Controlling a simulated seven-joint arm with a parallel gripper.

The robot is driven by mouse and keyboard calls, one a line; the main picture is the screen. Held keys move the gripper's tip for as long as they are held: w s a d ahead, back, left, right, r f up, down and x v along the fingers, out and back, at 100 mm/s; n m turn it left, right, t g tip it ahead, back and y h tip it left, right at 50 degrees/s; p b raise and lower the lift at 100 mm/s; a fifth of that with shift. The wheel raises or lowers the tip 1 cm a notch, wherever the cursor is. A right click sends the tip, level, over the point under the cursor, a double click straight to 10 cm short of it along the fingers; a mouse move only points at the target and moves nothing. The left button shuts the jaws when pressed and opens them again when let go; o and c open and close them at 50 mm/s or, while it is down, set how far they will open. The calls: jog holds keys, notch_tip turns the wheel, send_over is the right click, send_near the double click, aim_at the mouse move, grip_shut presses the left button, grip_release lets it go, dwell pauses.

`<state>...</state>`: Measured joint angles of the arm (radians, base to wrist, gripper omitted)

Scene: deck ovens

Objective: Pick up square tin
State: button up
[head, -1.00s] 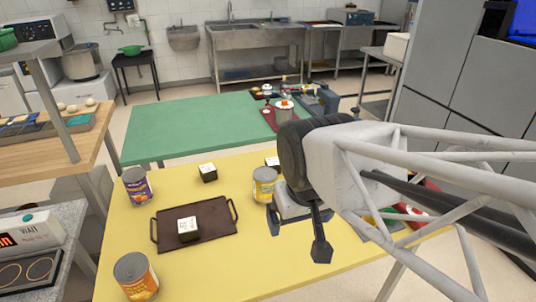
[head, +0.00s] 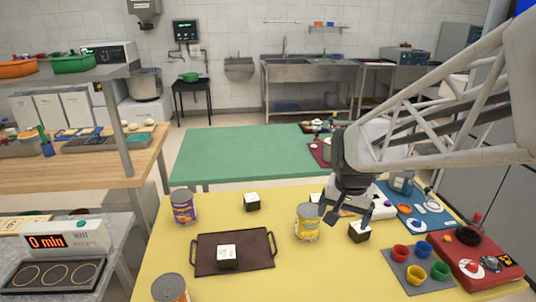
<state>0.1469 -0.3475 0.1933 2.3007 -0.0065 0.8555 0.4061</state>
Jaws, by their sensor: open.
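Several small square tins, dark with white tops, are on the yellow table (head: 180,245). One square tin (head: 359,232) stands just below and beside my gripper. Another tin (head: 252,202) stands behind the brown tray, and one (head: 228,256) is on the tray. A further tin (head: 316,198) is partly hidden behind a yellow can. My gripper (head: 348,215) points down with its fingers apart, empty, over the right part of the table. I cannot tell whether a fingertip touches the nearest tin.
The yellow can (head: 307,222) stands close left of my gripper. A purple can (head: 183,207) and an orange can (head: 170,288) stand at left, around the brown tray (head: 264,240). Coloured cups (head: 420,250) and a red board (head: 500,280) lie at right. The green table (head: 240,150) is mostly clear.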

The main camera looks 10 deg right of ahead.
jog(key=w+d+f+m, duration=0.3)
jog(key=w+d+f, duration=0.2)
jog(key=w+f, duration=0.1)
jog(key=w+d+f+m+g, duration=0.1)
jog(key=w+d+f+m, duration=0.2)
jog(key=w+d+f, duration=0.3)
jog(key=w+d+f+m, duration=0.3)
jog(key=w+d+f, duration=0.2)
jog(key=w+f, duration=0.1)
jog(key=shift+d+g, duration=0.3)
jog(key=shift+d, duration=0.05)
jog(key=shift+w+d+f, duration=0.2)
jog(key=shift+f, duration=0.1)
jog(key=shift+f, duration=1.2)
jog(key=shift+f, duration=0.1)
jog(key=shift+f, duration=2.5)
jog(key=c, duration=1.1)
